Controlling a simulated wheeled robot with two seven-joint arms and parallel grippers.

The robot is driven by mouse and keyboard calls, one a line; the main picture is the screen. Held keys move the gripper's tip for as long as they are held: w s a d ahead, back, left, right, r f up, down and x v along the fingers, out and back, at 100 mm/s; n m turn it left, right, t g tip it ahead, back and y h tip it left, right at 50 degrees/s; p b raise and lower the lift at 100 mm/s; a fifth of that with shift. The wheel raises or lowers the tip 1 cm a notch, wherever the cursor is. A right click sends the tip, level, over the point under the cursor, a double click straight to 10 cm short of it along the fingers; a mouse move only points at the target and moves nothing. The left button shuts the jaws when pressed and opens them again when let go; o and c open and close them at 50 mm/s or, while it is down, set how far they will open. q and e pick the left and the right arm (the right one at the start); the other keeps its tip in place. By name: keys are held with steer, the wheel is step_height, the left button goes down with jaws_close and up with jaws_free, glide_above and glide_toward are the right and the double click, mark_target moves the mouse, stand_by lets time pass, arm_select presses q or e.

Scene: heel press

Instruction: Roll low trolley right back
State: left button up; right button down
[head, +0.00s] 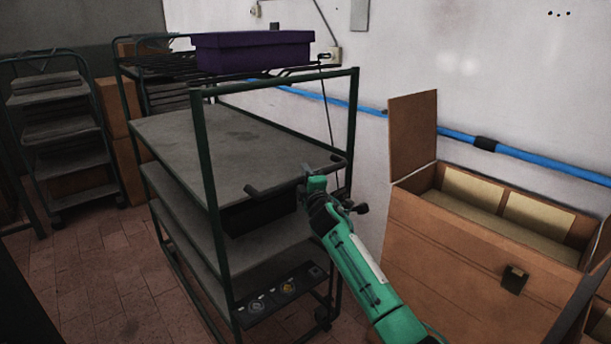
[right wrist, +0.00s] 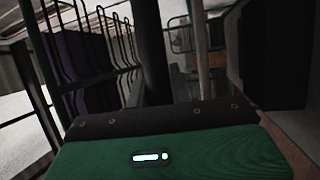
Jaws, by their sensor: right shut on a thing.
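The trolley (head: 225,150) stands in the middle of the head view, with a dark green frame, several grey shelves and a dark handle bar (head: 262,188) at its near end. My right gripper (head: 314,182), on the green arm from the lower right, is at this bar and shut on it. The jaws are small in the head view, so their exact grip is hard to see. In the right wrist view my green gripper housing fills the bottom, with a dark upright bar (right wrist: 150,50) beyond it. My left gripper is not in view.
A rack with a purple box (head: 250,52) stands behind the trolley. A wooden crate (head: 480,250) with its lid up is close on the right, by the wall with a blue pipe (head: 540,160). Another shelved cart (head: 62,130) stands at left. Tiled floor (head: 105,270) is clear at lower left.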

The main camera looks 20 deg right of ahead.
steer(key=shift+r, duration=0.15)
steer(key=c, duration=1.7)
jaws_free()
steer(key=o, duration=0.4)
steer(key=shift+w, duration=0.15)
steer(key=shift+o, duration=0.2)
steer(key=shift+w+f, duration=0.15)
steer(key=shift+f, duration=0.05)
steer(key=shift+s, duration=0.2)
